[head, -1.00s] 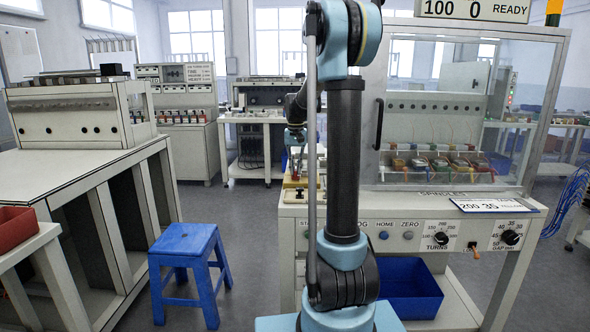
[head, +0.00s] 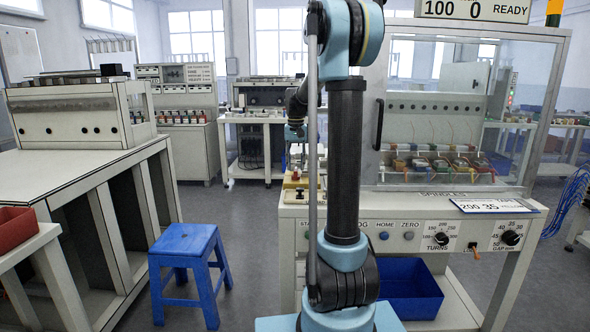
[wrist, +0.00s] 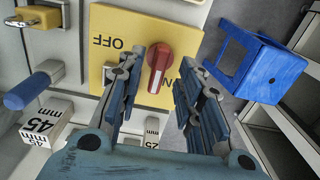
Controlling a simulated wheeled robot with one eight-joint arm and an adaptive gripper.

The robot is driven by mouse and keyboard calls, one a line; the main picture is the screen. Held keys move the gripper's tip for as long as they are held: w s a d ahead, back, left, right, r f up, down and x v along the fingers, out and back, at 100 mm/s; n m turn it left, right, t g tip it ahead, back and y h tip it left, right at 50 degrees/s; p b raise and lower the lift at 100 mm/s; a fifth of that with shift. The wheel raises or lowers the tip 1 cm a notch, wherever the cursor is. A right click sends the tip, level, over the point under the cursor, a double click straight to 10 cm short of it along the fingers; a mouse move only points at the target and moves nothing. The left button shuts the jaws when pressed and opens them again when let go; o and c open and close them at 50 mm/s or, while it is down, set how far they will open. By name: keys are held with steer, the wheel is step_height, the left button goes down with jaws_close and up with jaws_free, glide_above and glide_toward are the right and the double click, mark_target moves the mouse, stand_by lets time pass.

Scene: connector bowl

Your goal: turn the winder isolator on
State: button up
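The winder isolator is a yellow plate (wrist: 118,72) with a red rotary knob (wrist: 166,68) in the wrist view. The knob has a white pointer line running nearly up and down in the picture. My gripper (wrist: 160,88) is open, with one finger on each side of the knob and gaps visible on both sides.
A blue stool (head: 188,268) stands left of the winder; it also shows in the wrist view (wrist: 255,62). A blue bin (head: 410,290) sits under the bench.

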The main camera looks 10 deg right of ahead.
mark_target(296, 169)
step_height(296, 169, up, 10)
stand_by(0.4)
